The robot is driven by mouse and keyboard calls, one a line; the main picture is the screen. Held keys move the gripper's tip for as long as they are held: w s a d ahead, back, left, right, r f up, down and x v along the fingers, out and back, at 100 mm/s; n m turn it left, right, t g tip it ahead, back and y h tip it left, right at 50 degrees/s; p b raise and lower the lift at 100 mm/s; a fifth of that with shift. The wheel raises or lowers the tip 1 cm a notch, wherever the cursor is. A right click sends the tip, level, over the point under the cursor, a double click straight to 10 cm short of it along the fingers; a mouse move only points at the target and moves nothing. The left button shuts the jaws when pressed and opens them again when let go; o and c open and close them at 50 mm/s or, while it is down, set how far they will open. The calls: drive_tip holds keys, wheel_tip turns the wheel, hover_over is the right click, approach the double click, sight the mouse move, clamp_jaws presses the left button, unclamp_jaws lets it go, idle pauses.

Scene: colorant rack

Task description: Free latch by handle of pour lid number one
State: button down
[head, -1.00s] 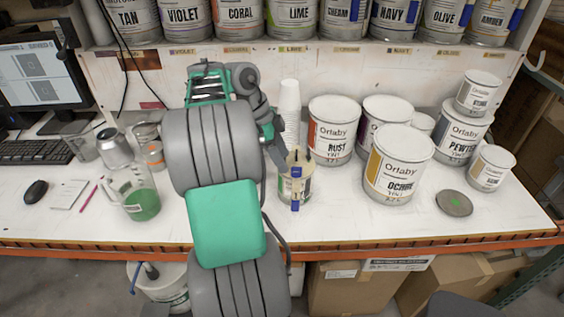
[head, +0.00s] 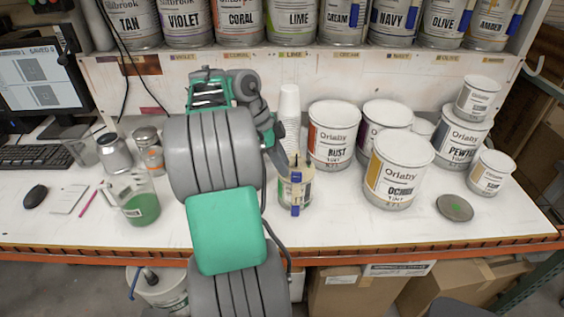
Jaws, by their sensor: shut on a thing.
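A small can (head: 304,191) stands on the bench in front of a stack of white cups. A beige pour lid (head: 296,172) sits on its top. A blue tab (head: 295,209) hangs at the lid's front, in line with a blue piece (head: 296,177) above it. My gripper (head: 295,163) is at the top of this lid, shut on what looks like the latch handle. The fingertips are small and dark here, so the exact grip is hard to see. My arm hides the bench to the left of the can.
Paint cans labelled Rust (head: 331,143) and Ochre (head: 397,170) stand to the right. White cups (head: 290,108) are stacked behind the can. A jug of green liquid (head: 140,207) stands left of my arm. The bench is clear in front, and a grey disc (head: 454,208) lies at right.

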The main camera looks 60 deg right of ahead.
drive_tip(key=shift+n+b, duration=0.3)
drive_tip(key=shift+b, duration=0.05)
drive_tip(key=n+b, duration=0.1)
drive_tip(key=n+h+b, duration=0.1)
drive_tip(key=n+b, duration=0.1)
drive_tip(key=shift+s+a+f+t, duration=0.1)
drive_tip(key=shift+f+t, duration=0.1)
drive_tip(key=shift+t, duration=0.2)
drive_tip(key=n+t+h+b, duration=0.1)
drive_tip(key=n+b, duration=0.2)
drive_tip(key=n, duration=0.2)
drive_tip(key=shift+s, duration=0.1)
drive_tip(key=n+t+b, duration=0.1)
drive_tip(key=n+b, duration=0.1)
drive_tip(key=n+t+b, duration=0.1)
drive_tip(key=n+b, duration=0.2)
drive_tip(key=shift+s+t+h, duration=0.15)
drive_tip(key=shift+t+h, duration=0.15)
drive_tip(key=shift+h, duration=0.1)
drive_tip(key=shift+r+n+t+b, duration=0.15)
drive_tip(key=shift+n+t+b, duration=0.25)
drive_tip(key=shift+n+b, duration=0.75)
drive_tip(key=shift+n, duration=0.35)
drive_tip(key=c, duration=1.1)
unclamp_jaws()
drive_tip(key=shift+a, duration=0.1)
drive_tip(key=shift+r, duration=0.1)
